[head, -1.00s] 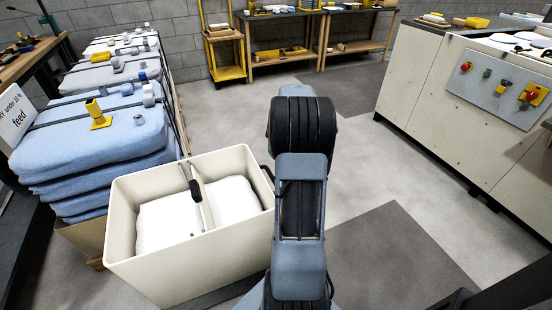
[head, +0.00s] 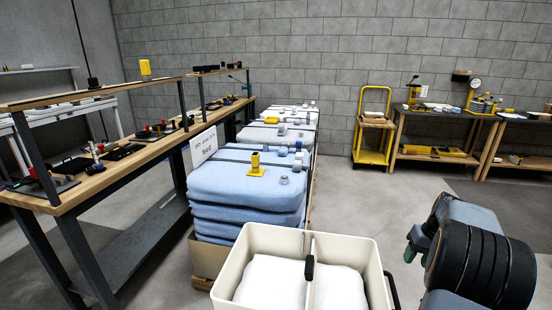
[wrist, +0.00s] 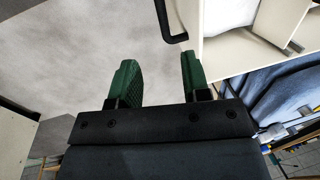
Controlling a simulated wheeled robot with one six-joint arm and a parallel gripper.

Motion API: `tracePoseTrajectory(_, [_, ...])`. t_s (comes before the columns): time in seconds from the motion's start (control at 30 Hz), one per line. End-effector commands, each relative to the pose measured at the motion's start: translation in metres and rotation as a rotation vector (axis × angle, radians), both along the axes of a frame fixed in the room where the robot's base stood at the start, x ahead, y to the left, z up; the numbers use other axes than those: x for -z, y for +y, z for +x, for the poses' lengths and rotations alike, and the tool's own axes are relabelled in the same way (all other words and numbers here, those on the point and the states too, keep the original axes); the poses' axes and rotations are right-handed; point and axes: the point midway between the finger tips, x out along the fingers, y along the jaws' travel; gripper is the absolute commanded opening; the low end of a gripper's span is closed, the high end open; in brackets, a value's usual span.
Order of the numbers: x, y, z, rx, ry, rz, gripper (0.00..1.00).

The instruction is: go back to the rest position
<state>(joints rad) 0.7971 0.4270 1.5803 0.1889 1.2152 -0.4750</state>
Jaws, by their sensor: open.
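My gripper (wrist: 160,72) shows in the wrist view with its two green fingers spread apart and nothing between them. Grey floor lies beyond the fingers. In the head view my arm is at the lower right, and green finger parts of my gripper (head: 411,243) show small at its left side, over the floor. The gripper is apart from the cream bin (head: 375,262), which stands to its left in the head view. The bin also shows at the top right of the wrist view (wrist: 226,50).
Stacked blue sacks (head: 245,190) carry a yellow bracket (head: 256,168) behind the bin. A wooden workbench (head: 110,160) runs along the left. A yellow cart (head: 372,140) and a back bench (head: 435,155) stand by the wall. Floor between sacks and arm is open.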

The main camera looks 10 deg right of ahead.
Motion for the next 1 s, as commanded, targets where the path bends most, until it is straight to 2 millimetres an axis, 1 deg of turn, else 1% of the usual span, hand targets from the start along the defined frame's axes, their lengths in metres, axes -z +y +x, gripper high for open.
tracePoseTrajectory(0.03, [0.003,-0.001,0.0,0.033,0.005,-0.008,0.43])
tracePoseTrajectory(0.1, [0.02,0.005,-0.01,0.095,0.041,-0.001,0.43])
tracePoseTrajectory(0.13, [0.022,0.009,-0.016,0.118,0.052,-0.005,0.43])
tracePoseTrajectory(0.17, [0.02,0.016,-0.02,0.135,0.062,-0.011,0.43])
tracePoseTrajectory(0.27, [-0.007,0.056,-0.028,0.15,0.071,-0.052,0.43])
tracePoseTrajectory(0.3, [-0.02,0.076,-0.031,0.143,0.066,-0.071,0.43])
tracePoseTrajectory(0.37, [-0.042,0.107,-0.036,0.12,0.054,-0.102,0.43])
tracePoseTrajectory(0.4, [-0.057,0.128,-0.041,0.101,0.041,-0.122,0.43])
tracePoseTrajectory(0.47, [-0.08,0.16,-0.049,0.06,0.016,-0.151,0.43])
tracePoseTrajectory(0.5, [-0.095,0.181,-0.056,0.028,-0.004,-0.17,0.43])
tracePoseTrajectory(0.6, [-0.127,0.226,-0.074,-0.063,-0.062,-0.206,0.43])
tracePoseTrajectory(0.7, [-0.152,0.26,-0.091,-0.16,-0.122,-0.229,0.43])
tracePoseTrajectory(0.8, [-0.174,0.284,-0.104,-0.25,-0.176,-0.241,0.43])
tracePoseTrajectory(0.9, [-0.195,0.302,-0.109,-0.313,-0.231,-0.245,0.43])
tracePoseTrajectory(1.0, [-0.208,0.312,-0.109,-0.348,-0.266,-0.247,0.43])
